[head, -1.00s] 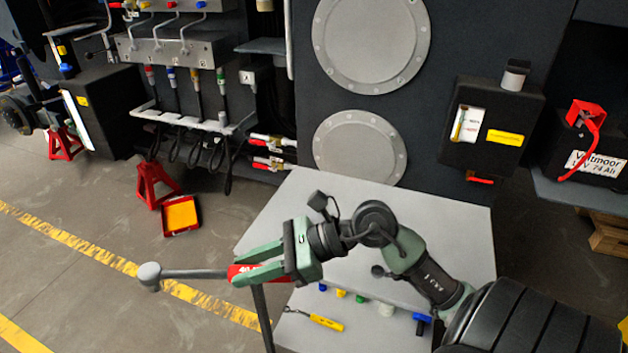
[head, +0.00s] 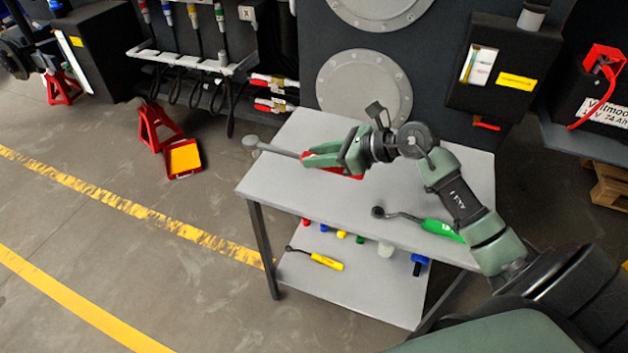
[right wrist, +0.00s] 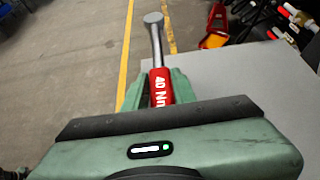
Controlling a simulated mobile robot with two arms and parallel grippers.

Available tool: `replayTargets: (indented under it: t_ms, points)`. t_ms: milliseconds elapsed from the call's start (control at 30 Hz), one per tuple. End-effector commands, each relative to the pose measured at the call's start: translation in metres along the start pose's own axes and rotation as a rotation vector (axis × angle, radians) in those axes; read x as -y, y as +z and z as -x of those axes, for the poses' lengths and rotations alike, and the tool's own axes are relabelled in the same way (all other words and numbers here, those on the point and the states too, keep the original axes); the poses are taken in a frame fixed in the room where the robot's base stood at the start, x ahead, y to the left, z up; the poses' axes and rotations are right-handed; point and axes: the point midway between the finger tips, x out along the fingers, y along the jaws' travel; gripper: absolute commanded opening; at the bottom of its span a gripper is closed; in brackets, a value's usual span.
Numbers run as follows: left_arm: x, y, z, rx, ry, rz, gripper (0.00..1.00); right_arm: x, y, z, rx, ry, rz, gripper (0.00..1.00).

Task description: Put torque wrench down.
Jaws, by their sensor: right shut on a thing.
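The torque wrench has a red handle marked 40 Nm (right wrist: 161,86), a grey shaft (head: 281,151) and a round grey head. My right gripper (head: 330,164) is shut on the red handle, over the left part of the grey table top (head: 290,190). The wrench lies roughly level, its head pointing left, out past the table's left edge. I cannot tell whether the wrench touches the table top. In the right wrist view the shaft points away from the gripper. My left gripper is not in view.
A green-handled wrench (head: 441,229) lies on the table top, right of the gripper. The lower shelf holds a yellow-handled tool (head: 327,261) and several small coloured pieces. A dark panel stands behind the table.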

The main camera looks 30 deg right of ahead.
Motion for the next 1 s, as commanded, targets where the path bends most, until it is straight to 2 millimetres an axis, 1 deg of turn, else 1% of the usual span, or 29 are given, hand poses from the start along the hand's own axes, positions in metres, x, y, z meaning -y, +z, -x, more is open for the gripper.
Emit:
replayTargets:
  t_ms: [33, 100, 200, 367, 600, 700, 1000]
  points:
    - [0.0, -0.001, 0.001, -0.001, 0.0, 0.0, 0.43, -0.001, -0.009, -0.005, 0.004, 0.001, -0.006, 0.0]
    - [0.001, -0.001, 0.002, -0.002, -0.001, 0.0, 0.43, 0.0, -0.021, -0.012, 0.005, 0.0, -0.005, 0.0]
    - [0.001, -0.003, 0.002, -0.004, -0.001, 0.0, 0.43, 0.0, -0.033, -0.018, 0.005, -0.001, -0.001, 0.0]
    - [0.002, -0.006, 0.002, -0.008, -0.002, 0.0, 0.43, 0.0, -0.042, -0.023, 0.005, -0.001, 0.0, 0.0]
    - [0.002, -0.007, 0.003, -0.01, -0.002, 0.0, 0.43, 0.0, -0.071, -0.039, 0.005, -0.001, -0.002, 0.0]
    - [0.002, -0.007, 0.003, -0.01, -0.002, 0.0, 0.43, 0.001, -0.076, -0.042, 0.005, -0.002, 0.001, 0.0]
    - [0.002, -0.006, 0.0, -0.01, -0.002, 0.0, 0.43, 0.0, -0.079, -0.043, 0.004, -0.001, 0.003, 0.0]
